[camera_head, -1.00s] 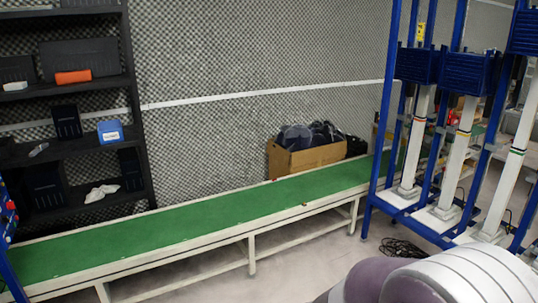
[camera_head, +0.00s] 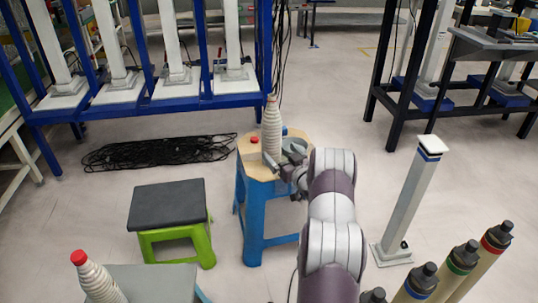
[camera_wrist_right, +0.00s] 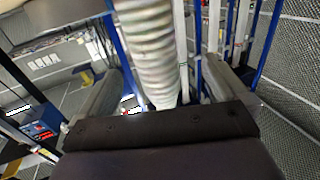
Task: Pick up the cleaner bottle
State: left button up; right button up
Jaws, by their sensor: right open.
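A pale grey ribbed bottle (camera_head: 271,133) with a narrow tan top, seemingly the cleaner bottle, stands upright on the wooden top of a blue stool (camera_head: 252,210). My right gripper (camera_head: 284,166) is open at the bottle's lower part, and its dark fingers partly hide the base. In the right wrist view the ribbed bottle (camera_wrist_right: 150,45) shows between the two spread fingers of the gripper (camera_wrist_right: 163,85). I cannot tell whether either finger touches it. A similar ribbed bottle (camera_head: 100,283) with a red cap stands at the lower left. My left gripper is not in view.
A small red item (camera_head: 254,140) and a blue item (camera_head: 285,131) lie near the bottle. A green stool (camera_head: 170,205) with a dark top stands to the left. A white post (camera_head: 408,205) stands to the right. Black cables (camera_head: 150,152) lie on the floor behind.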

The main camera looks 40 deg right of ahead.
aim_at(269, 133)
jog(key=w+d+b, duration=0.1)
jog(key=w, duration=0.2)
jog(key=w+d+b, duration=0.1)
jog(key=w+b, duration=0.1)
jog(key=w, duration=0.1)
jog(key=w+r+b, duration=0.1)
jog(key=w+b, duration=0.1)
jog(key=w, duration=0.1)
jog(key=shift+w+d, duration=0.4)
jog(key=shift+w, duration=0.3)
jog(key=shift+r, duration=0.25)
jog(key=c, duration=1.2)
